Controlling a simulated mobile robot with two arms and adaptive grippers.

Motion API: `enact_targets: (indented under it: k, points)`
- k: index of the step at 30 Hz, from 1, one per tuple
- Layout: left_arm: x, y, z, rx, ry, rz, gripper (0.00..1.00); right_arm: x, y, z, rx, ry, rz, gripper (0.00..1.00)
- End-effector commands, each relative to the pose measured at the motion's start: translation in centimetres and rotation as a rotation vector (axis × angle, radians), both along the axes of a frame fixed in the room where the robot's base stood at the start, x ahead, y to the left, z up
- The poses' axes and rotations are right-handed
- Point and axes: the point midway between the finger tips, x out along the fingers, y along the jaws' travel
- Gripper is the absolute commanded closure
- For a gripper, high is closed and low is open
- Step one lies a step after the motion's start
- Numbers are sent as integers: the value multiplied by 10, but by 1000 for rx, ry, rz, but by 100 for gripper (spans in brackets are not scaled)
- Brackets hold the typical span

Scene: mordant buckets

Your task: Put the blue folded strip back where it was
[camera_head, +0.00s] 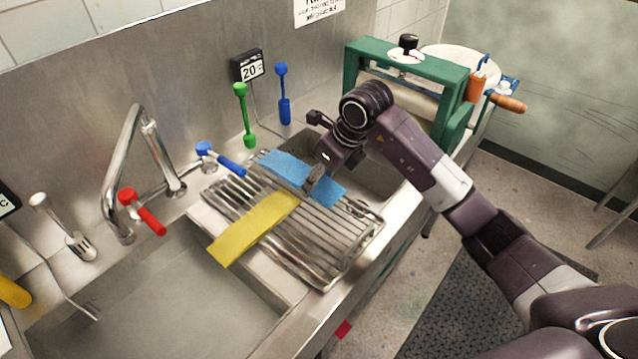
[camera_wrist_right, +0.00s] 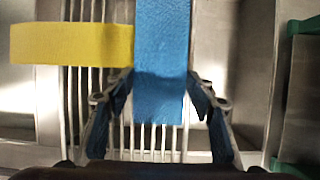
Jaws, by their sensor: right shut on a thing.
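The blue folded strip (camera_head: 285,168) lies across the far part of the metal rack (camera_head: 330,258) over the sink. My right gripper (camera_head: 313,180) is at the strip, and its fingers cover part of it in the head view. In the right wrist view the strip (camera_wrist_right: 162,60) runs between the two fingers of my right gripper (camera_wrist_right: 160,95), which is shut on it. A yellow strip (camera_head: 252,228) lies on the rack beside the blue one; it also shows in the right wrist view (camera_wrist_right: 75,43). My left gripper is not in view.
A chrome faucet (camera_head: 135,150) with red (camera_head: 150,222) and blue (camera_head: 228,164) handles stands behind the sink. Green (camera_head: 245,115) and blue (camera_head: 284,95) tools stand at the back wall. A green roller press (camera_head: 440,75) stands at the back right. The left basin (camera_head: 150,310) looks empty.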

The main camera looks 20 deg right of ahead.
Motion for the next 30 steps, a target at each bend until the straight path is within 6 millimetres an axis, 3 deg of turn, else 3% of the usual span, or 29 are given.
enact_targets:
  k: [6,19,20,21,24,30]
  points:
    - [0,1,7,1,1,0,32,0,0,-25,0,0,-1,76]
    - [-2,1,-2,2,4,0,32,0,0,-33,0,0,0,76]
    - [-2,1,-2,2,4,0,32,0,0,-33,0,0,0,49]
    - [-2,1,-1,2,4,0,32,0,0,-32,0,0,0,44]
    - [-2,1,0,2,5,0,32,0,0,-32,-1,1,0,33]
    - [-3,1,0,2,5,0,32,0,0,-32,-1,1,0,32]
